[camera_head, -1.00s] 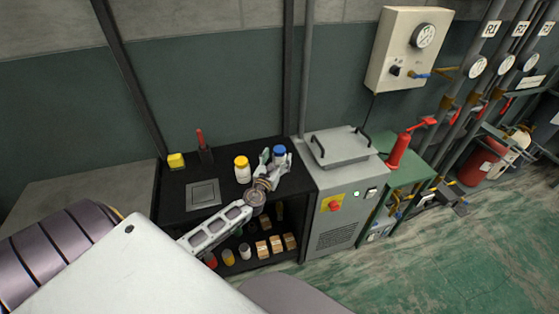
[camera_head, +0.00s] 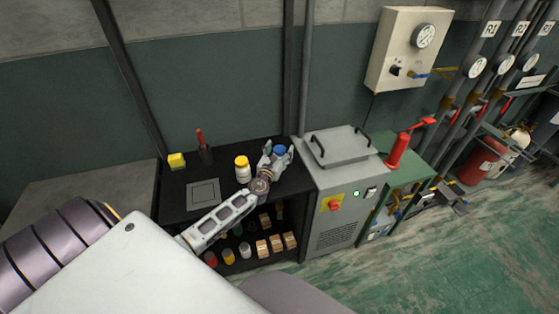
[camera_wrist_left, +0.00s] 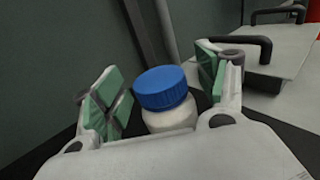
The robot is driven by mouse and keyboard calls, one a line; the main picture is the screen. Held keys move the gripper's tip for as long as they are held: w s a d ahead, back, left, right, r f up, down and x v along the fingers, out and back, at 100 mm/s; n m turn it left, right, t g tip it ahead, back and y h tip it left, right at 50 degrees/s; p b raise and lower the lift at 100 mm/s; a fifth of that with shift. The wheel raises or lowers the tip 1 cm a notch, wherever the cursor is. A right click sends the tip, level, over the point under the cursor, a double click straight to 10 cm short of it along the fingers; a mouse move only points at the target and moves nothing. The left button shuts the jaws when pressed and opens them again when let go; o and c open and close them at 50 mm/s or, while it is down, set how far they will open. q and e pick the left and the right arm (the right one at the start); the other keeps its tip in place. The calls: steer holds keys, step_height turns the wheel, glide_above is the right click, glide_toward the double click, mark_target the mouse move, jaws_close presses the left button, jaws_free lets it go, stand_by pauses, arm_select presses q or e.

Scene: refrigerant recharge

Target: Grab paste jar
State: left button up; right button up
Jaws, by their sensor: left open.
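A white jar with a blue lid (camera_head: 280,151) stands on the black shelf top. In the left wrist view the blue-lidded jar (camera_wrist_left: 164,90) is upright between my left gripper's two green-padded fingers, with a gap on each side. My left gripper (camera_head: 277,157) is open around the jar, and its lower part hides some of the jar. The fingers also show in the left wrist view (camera_wrist_left: 160,88). A second white jar with a yellow lid (camera_head: 242,170) stands just left of the gripper. No label tells which jar is the paste. My right gripper is not in view.
The black shelf (camera_head: 178,197) also carries a yellow block (camera_head: 176,160), a dark holder with a red-handled tool (camera_head: 204,150) and a flat grey plate (camera_head: 203,193). A grey machine (camera_head: 345,160) with handles stands close on the right. Small boxes and jars fill the lower shelf.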

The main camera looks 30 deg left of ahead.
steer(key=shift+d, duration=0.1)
arm_select(q)
steer(key=c, duration=0.7)
jaws_close()
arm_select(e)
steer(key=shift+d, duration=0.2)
arm_select(q)
steer(key=shift+r, duration=0.1)
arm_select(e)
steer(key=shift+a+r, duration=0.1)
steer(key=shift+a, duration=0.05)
arm_select(q)
steer(key=shift+r+p, duration=0.6)
steer(key=shift+r, duration=0.5)
step_height(320, 180, up, 6)
steer(key=p, duration=0.2)
steer(key=shift+p, duration=0.3)
steer(key=shift+r, duration=0.85)
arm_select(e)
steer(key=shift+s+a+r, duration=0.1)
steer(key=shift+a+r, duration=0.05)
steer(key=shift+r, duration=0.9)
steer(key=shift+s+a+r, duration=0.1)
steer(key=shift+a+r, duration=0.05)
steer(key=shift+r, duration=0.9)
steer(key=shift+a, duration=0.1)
